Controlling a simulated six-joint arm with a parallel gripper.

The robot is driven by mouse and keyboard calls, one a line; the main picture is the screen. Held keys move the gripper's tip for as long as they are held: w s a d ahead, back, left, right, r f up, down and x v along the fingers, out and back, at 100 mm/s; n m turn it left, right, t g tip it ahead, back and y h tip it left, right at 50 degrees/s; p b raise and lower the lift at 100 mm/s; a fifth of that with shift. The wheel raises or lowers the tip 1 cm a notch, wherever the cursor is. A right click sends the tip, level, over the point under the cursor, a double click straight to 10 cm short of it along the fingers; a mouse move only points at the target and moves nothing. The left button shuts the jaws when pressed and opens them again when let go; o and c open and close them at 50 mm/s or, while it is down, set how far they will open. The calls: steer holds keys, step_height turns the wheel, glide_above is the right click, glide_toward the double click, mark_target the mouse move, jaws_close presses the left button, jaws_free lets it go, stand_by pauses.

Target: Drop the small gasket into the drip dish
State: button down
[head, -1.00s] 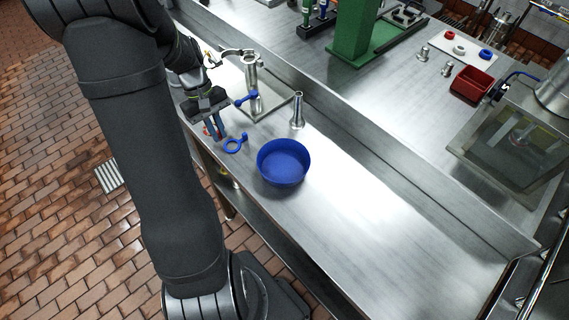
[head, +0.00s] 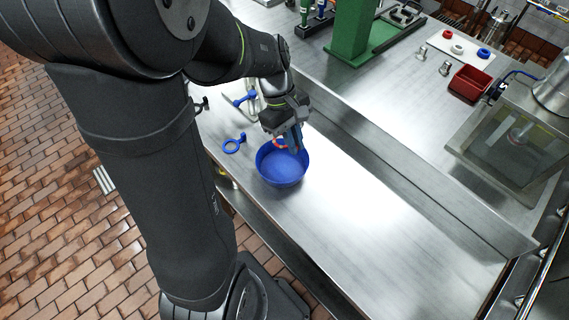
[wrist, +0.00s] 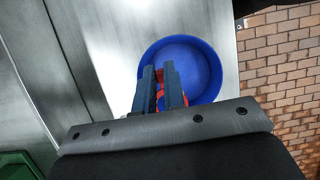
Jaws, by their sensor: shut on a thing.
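The drip dish is a round blue bowl (head: 282,172) on the near steel counter, and it also shows in the wrist view (wrist: 206,62). My gripper (head: 292,148) is over the far side of the dish, pointing down. In the wrist view my gripper (wrist: 161,74) is shut on the small gasket (wrist: 160,92), a red-orange piece partly hidden between the fingers. The gasket also shows as a small orange-red spot (head: 279,142) in the head view, against the dish's far rim. Its exact height above the dish is hard to tell.
A blue ring with a handle (head: 233,145) lies on the counter left of the dish. A red bin (head: 470,83) and a white board (head: 466,48) with coloured rings stand at the back right. The counter front right of the dish is clear.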

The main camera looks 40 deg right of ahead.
steer(key=shift+f, duration=2)
steer(key=c, duration=1.4)
jaws_free()
steer(key=shift+c, duration=0.2)
steer(key=shift+r, duration=0.1)
steer(key=v, duration=1.7)
steer(key=shift+r, duration=0.2)
steer(key=shift+f, duration=0.15)
